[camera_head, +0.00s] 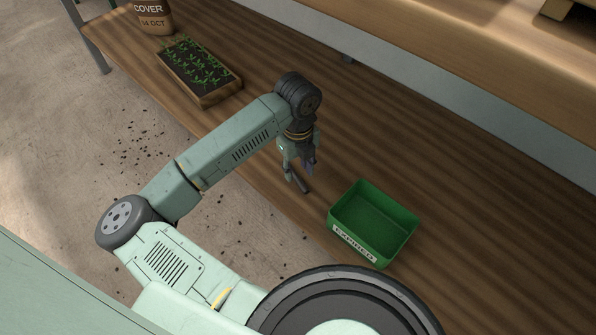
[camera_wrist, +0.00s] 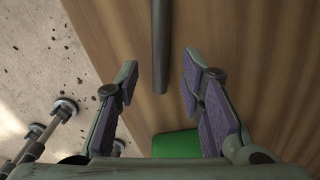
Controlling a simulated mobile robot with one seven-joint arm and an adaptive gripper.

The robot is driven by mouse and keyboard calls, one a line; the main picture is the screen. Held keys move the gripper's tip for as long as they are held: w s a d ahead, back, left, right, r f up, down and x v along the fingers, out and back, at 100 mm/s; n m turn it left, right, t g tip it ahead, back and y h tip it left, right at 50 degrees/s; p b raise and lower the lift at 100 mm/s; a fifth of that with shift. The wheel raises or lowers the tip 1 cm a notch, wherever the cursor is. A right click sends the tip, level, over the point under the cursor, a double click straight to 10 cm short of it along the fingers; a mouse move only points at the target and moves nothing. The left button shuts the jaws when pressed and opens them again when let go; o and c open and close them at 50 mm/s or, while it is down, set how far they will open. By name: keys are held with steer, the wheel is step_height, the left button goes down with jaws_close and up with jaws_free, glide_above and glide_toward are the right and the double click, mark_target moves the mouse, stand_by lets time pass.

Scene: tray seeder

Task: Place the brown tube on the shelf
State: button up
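A slim dark tube (camera_wrist: 160,45), looking grey-brown, shows in the wrist view on the wooden bench, running in from the top edge. In the head view a short dark piece (camera_head: 299,184), seemingly this tube, shows just below my gripper (camera_head: 300,165). My gripper (camera_wrist: 158,72) is open in the wrist view, one finger on each side of the tube's near end, with gaps on both sides. Its height above the tube is hard to tell. A raised wooden board (camera_head: 450,60), seemingly the shelf, runs along the upper right of the head view.
A green bin (camera_head: 345,228) labelled EXPIRED stands right of my gripper; its edge shows in the wrist view (camera_wrist: 176,145). The bench (camera_head: 440,165) behind the bin is clear.

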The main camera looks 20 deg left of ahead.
mark_target(299, 178)
step_height(299, 178, up, 9)
steer(key=p, duration=0.1)
steer(key=shift+d, duration=0.1)
stand_by(0.3)
